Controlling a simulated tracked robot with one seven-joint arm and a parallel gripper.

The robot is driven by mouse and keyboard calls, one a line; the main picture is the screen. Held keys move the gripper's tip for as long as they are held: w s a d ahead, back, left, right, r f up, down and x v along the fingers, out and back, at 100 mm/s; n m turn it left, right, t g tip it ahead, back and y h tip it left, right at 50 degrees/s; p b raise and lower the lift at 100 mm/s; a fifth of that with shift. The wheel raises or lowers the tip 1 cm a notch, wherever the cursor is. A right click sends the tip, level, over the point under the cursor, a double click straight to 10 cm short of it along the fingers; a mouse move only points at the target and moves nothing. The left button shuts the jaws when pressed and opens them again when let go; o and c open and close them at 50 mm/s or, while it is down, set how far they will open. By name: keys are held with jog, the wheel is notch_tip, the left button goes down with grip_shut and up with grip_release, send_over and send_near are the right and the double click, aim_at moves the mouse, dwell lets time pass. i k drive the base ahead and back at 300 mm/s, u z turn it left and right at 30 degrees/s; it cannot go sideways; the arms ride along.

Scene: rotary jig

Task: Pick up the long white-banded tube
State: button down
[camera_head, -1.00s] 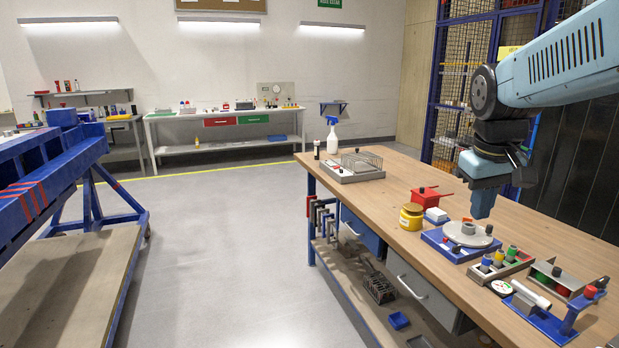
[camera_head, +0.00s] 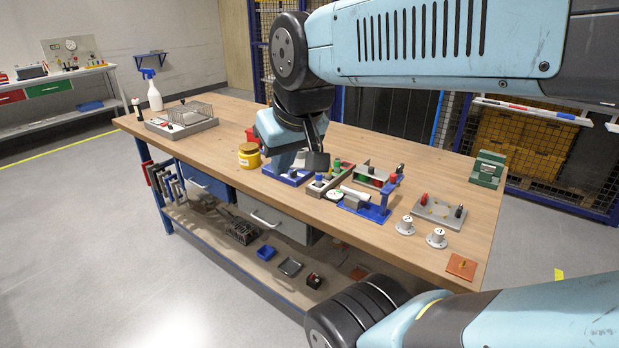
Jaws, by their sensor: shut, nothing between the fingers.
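A three-slot rack (camera_head: 342,184) stands on the wooden bench, holding short upright tubes with coloured caps, partly hidden by my gripper. A white cylinder (camera_head: 356,194) lies slanted on a blue fixture (camera_head: 374,212) to the right of the rack. A dark upright tube with a pale band (camera_head: 137,108) stands at the bench's far left corner. I cannot tell for sure which of these is the long white-banded tube. My gripper (camera_head: 318,160) is shut and empty, and appears just above or in front of the rack's left end.
A yellow jar (camera_head: 249,156) and a red box stand left of my gripper. A wire-basket tray (camera_head: 184,121) and spray bottle (camera_head: 152,92) are at the far left. White knobs (camera_head: 436,238), a grey plate (camera_head: 438,212) and a green block (camera_head: 488,169) stand to the right.

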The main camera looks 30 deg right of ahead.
aim_at(347, 191)
jog(key=u, duration=0.15)
jog(key=k, duration=0.5)
jog(key=u, duration=0.7)
jog(key=i, duration=1.6)
jog(key=z, duration=2.9)
